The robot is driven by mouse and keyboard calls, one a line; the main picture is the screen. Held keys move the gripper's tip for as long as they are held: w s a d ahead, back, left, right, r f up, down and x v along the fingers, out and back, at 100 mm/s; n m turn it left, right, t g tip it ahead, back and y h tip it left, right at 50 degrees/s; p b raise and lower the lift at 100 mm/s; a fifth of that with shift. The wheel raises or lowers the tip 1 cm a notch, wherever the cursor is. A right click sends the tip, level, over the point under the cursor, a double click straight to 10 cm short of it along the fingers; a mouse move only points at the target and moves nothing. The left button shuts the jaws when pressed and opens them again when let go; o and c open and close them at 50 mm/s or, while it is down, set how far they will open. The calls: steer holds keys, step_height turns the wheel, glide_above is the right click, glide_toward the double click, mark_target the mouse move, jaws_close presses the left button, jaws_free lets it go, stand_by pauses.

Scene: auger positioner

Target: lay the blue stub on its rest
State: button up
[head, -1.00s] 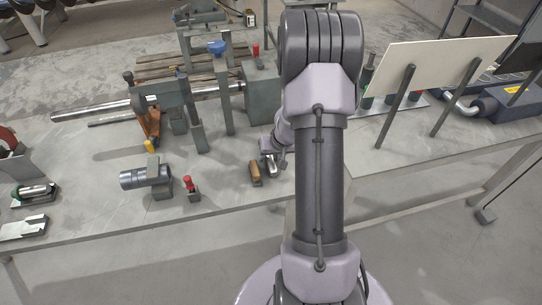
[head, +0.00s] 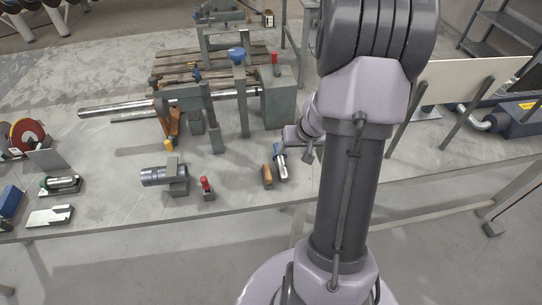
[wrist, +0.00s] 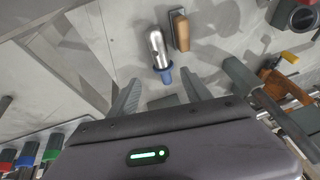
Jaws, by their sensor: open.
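The blue stub (head: 280,160) is a silver cylinder with a blue end. It lies near the table's front edge beside a brown-topped block (head: 268,176). In the wrist view the stub (wrist: 157,48) lies with its blue end towards my gripper (wrist: 162,92). My gripper is open, its fingers apart on either side of the picture just short of that blue end, with nothing seen between them but a grey patch. In the head view my gripper (head: 301,143) is just right of the stub. I cannot tell what lies under the stub.
A green-ended cylinder (head: 62,184) lies on a holder at the left, near an empty metal plate (head: 50,215). A dark cylinder in a clamp (head: 165,176) and a red-topped piece (head: 206,187) stand left of the stub. Tall posts and a long bar (head: 115,107) are behind.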

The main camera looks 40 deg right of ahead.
steer(key=w+a+r+n+t+y, duration=0.1)
steer(key=w+a+r, duration=0.1)
steer(key=a+r, duration=0.7)
steer(key=w+a+r+n+t+y, duration=0.1)
steer(key=a+r, duration=0.6)
steer(key=a, duration=0.4)
steer(key=s+a+r, duration=0.3)
steer(key=s+a, duration=0.3)
steer(key=s, duration=0.1)
steer(key=s+a+r+y, duration=0.1)
steer(key=s+a+r, duration=0.2)
steer(key=s+a, duration=0.4)
steer(key=shift+s+a+r+g, duration=0.15)
steer(key=shift+s+a+g, duration=0.15)
steer(key=shift+s+g, duration=0.1)
steer(key=shift+w, duration=0.1)
steer(key=shift+c, duration=1.2)
steer(key=shift+w, duration=0.1)
